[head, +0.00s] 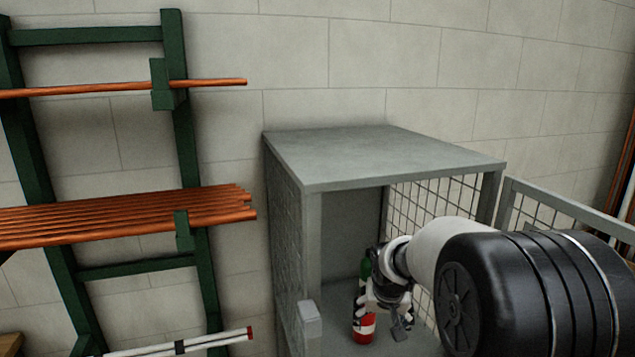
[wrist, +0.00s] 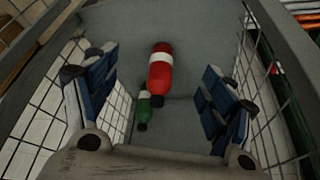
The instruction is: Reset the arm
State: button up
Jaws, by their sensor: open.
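My gripper (head: 385,296) is at the end of my arm, inside the front of a grey mesh cage (head: 385,155) in the head view. In the wrist view my gripper (wrist: 157,75) is open, its blue-padded fingers wide apart with nothing held between them. Beyond the fingers, a red cylinder (wrist: 160,75) with a white band and a smaller green cylinder (wrist: 144,104) are in the cage. The red cylinder (head: 363,328) shows beside my gripper in the head view, partly hidden by it. A green part (head: 365,268) shows above it.
The cage has mesh sides and a solid grey top; a mesh door (head: 570,215) stands at its right. At left, a green rack (head: 185,150) carries copper pipes (head: 120,215) that stick out toward the cage. White pipes (head: 180,345) lie lower left.

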jog(key=s+r, duration=0.6)
jog(key=s, duration=0.3)
jog(key=s+r, duration=0.6)
jog(key=s, duration=0.3)
jog(key=s+f+n, duration=0.1)
jog(key=s, duration=1.6)
jog(key=shift+a+f+n+y, duration=0.15)
jog(key=shift+a+n+y, duration=0.25)
